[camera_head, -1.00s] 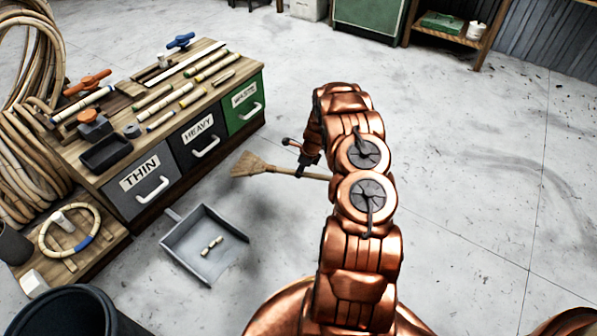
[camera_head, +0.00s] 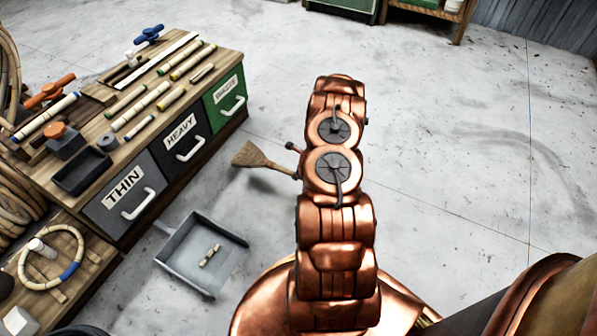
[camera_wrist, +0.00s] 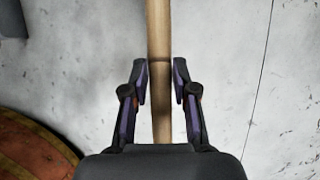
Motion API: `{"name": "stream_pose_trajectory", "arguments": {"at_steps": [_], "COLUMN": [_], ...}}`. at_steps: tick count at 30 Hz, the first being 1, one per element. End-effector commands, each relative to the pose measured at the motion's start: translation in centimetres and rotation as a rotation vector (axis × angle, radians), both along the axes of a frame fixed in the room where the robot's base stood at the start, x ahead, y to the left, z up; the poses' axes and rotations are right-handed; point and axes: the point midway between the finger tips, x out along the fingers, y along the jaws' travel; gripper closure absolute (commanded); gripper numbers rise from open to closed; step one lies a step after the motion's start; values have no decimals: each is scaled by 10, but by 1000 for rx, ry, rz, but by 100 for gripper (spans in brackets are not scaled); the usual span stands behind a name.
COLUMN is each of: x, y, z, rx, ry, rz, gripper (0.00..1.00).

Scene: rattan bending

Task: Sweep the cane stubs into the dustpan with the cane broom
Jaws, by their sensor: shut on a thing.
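The cane broom (camera_head: 257,157) is held off to the left of my arm in the head view, its bristles pointing left toward the drawer bench. In the wrist view its handle (camera_wrist: 159,35) runs between the fingers of my gripper (camera_wrist: 160,82), which is shut on it. In the head view my arm hides most of the gripper and the handle. The grey dustpan (camera_head: 232,235) lies on the floor left of my arm. Two light cane stubs (camera_head: 210,255) lie inside the dustpan. I see no stubs on the open floor.
The wooden bench (camera_head: 160,80) with drawers marked THIN, HEAVY and a green one stands behind the dustpan, with cane pieces and tools on top. A low board with a cane ring (camera_head: 52,262) is at the lower left. The floor (camera_head: 450,130) on the right is clear.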

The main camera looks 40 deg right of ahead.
Motion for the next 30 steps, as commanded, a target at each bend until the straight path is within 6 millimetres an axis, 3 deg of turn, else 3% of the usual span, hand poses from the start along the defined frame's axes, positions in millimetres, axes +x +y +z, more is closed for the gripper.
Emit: {"name": "stream_pose_trajectory", "arguments": {"at_steps": [30], "x": [-3], "y": [-2], "z": [-100], "rx": [1], "ry": [2], "rz": [-6], "gripper": [100]}}
